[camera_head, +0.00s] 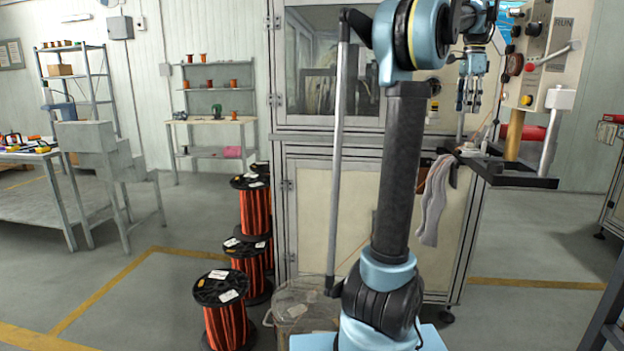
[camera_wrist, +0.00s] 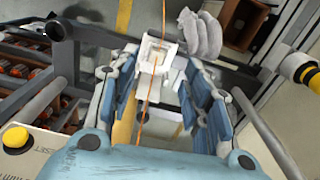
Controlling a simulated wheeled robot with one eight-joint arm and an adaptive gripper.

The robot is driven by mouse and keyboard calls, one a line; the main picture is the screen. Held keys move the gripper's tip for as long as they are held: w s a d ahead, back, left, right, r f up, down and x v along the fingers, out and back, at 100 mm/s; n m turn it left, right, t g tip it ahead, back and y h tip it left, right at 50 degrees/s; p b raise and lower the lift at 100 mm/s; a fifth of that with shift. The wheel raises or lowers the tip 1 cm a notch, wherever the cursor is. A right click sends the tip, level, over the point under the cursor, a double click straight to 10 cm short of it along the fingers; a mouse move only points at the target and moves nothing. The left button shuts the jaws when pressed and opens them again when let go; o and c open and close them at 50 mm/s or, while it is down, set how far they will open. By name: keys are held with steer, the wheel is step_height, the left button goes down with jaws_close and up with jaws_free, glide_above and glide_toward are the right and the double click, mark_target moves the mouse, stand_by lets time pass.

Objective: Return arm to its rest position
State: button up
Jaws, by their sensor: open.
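My arm stands upright in front of the machine cabinet (camera_head: 330,190) in the head view, and its upper part bends to the right. My gripper (camera_head: 470,104) hangs at the upper right, beside the control panel (camera_head: 555,48) and above a dark tray (camera_head: 520,178). In the wrist view, the blue fingers of my gripper (camera_wrist: 160,75) are spread apart and nothing is clamped between them. An orange wire (camera_wrist: 145,112) and a white fitting (camera_wrist: 158,50) show between the fingers. I cannot tell how far below the fingertips these lie.
Spools of red-orange wire (camera_head: 226,325) stand on the floor left of the cabinet. A workbench (camera_head: 45,190) and shelves (camera_head: 212,120) stand at the left. The floor between bench and spools is clear.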

steer(key=s+a+f+n, duration=0.3)
steer(key=a+f, duration=0.2)
steer(key=a, duration=0.3)
steer(key=s+a+f+n+t, duration=0.15)
steer(key=a+f+n, duration=0.3)
steer(key=a, duration=0.45)
steer(key=s+a+f+n+g, duration=0.1)
steer(key=s+a+f+n, duration=0.2)
steer(key=a+f, duration=0.4)
steer(key=s+a+f+n+t, duration=0.1)
steer(key=s+a+f+n, duration=0.3)
steer(key=s+a+f, duration=0.3)
steer(key=s+a+f+n, duration=0.5)
steer(key=s+a+f, duration=0.2)
steer(key=f, duration=1)
steer(key=shift+s+a+f+t, duration=0.2)
steer(key=shift+s+f+t, duration=0.15)
steer(key=shift+s, duration=0.7)
steer(key=shift+n, duration=0.25)
steer(key=shift+w+f, duration=0.2)
steer(key=shift+w, duration=0.25)
